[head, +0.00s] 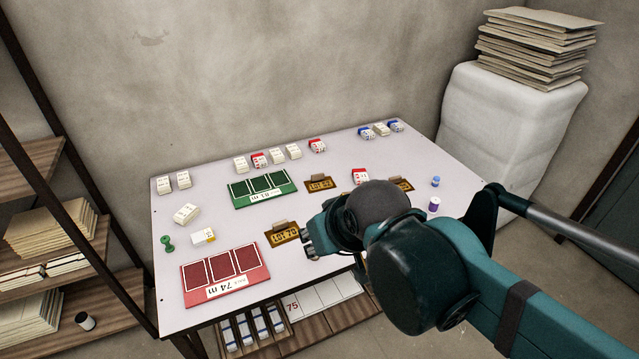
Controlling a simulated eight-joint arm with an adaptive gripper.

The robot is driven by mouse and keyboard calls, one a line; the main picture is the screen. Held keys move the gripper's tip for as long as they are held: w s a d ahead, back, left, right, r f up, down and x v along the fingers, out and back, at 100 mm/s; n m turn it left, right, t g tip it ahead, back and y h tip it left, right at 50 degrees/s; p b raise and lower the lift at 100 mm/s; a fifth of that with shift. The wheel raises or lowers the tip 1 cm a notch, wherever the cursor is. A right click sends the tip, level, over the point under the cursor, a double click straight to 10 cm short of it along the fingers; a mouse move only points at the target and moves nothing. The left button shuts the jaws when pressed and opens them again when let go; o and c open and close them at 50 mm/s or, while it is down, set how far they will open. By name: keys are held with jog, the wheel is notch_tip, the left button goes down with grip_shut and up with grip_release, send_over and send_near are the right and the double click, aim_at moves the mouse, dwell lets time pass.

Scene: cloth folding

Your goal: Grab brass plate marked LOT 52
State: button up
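A brass plate (320,185) lies right of the green card on the white table; its small lettering appears to read LOT 52. A second brass plate (283,236), apparently marked LOT 70, lies nearer the front. A third brass plate (403,185) is at the right, partly hidden behind my arm, its marking not readable. My gripper (309,240) is just right of the front plate, nearer the front edge than the LOT 52 plate and apart from it. My wrist covers much of the gripper, so its opening is hard to judge. I see nothing held in it.
The green card (262,190) and a red card (225,274) lie on the table (215,220). Several white, red and blue blocks line the back. A green peg (167,243) stands at left, and a purple spool (433,204) at right. A shelf with stacks stands left.

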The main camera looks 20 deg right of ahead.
jog(key=shift+w+r, duration=0.1)
jog(key=w+d+r+m+g+h, duration=0.1)
jog(key=w+d+r+m, duration=0.15)
jog(key=w, duration=0.45)
jog(key=w+d+r+m+g, duration=0.1)
jog(key=w+d+r+m, duration=0.15)
jog(key=w, duration=0.45)
jog(key=m+g+h+p, duration=0.25)
jog(key=m+g, duration=0.35)
jog(key=m, duration=0.8)
send_over(313, 176)
notch_tip(313, 176, down, 27)
jog(key=shift+w+a+f+h, duration=0.1)
jog(key=shift+w+a+h, duration=0.05)
jog(key=shift+a+h, duration=0.3)
jog(key=shift+f, duration=0.1)
jog(key=shift+b+x, duration=0.5)
jog(key=shift+x, duration=0.7)
